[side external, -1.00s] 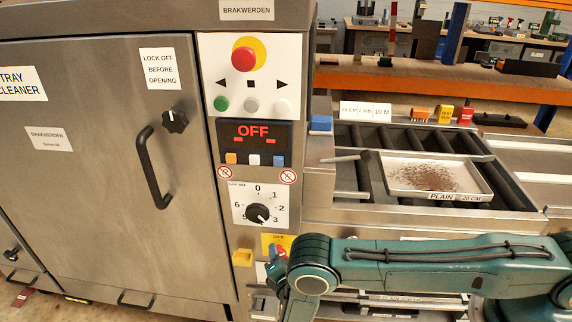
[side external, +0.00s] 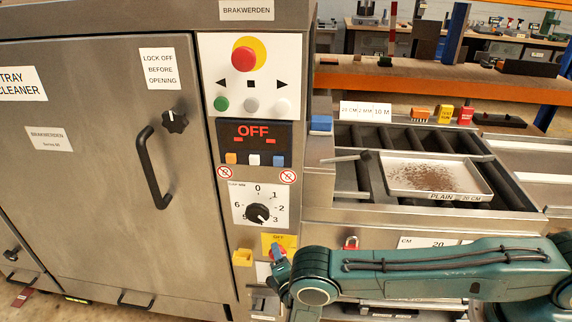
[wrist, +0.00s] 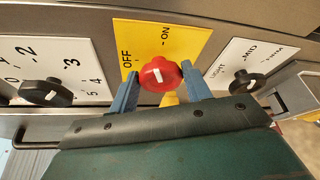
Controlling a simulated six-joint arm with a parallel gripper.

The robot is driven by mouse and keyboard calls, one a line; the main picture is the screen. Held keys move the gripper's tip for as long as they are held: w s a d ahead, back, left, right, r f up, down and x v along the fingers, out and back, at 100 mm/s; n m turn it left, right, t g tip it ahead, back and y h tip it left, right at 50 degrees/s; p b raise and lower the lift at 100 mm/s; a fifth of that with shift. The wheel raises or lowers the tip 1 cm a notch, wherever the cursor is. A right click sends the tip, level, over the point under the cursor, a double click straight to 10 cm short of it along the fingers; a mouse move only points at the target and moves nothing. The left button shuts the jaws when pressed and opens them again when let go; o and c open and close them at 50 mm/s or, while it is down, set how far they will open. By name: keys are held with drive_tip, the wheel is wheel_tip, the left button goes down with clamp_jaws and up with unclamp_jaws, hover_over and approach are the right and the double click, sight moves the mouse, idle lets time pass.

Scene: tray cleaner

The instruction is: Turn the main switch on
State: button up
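The main switch is a red round knob (wrist: 161,75) with a white mark, on a yellow plate (wrist: 184,40) lettered OFF and ON. In the wrist view the mark stands nearly upright, slightly tilted. In the side view the yellow plate (side external: 287,239) is low on the control panel, and the knob is mostly hidden by my gripper (side external: 277,262). In the wrist view my gripper (wrist: 160,84) has its two blue fingers apart, one on each side of the knob. A narrow gap shows at the left finger; contact at the right one is unclear.
The panel display (side external: 254,142) reads OFF. A black numbered dial (wrist: 46,92) is left of the knob and a LIGHT/MID dial (wrist: 249,81) is right of it. A yellow block (side external: 242,257) sticks out beside the switch. A soiled tray (side external: 405,187) lies on the rollers at right.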

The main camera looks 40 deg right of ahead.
drive_tip(key=o, duration=0.3)
drive_tip(key=shift+s, duration=0.1)
drive_tip(key=shift+v, duration=5.9)
drive_tip(key=w+a+r+n+g+h, duration=0.1)
drive_tip(key=n+g, duration=0.1)
drive_tip(key=n, duration=0.1)
drive_tip(key=a+r+n+g+h, duration=0.1)
drive_tip(key=a+r+n, duration=0.1)
drive_tip(key=n, duration=0.1)
drive_tip(key=w+a+r+n+g, duration=0.1)
drive_tip(key=a+n+g, duration=0.1)
drive_tip(key=n, duration=0.1)
drive_tip(key=shift+w+r+n+g+h, duration=0.15)
drive_tip(key=shift+w+n+g+h, duration=0.15)
drive_tip(key=shift+n+h, duration=0.1)
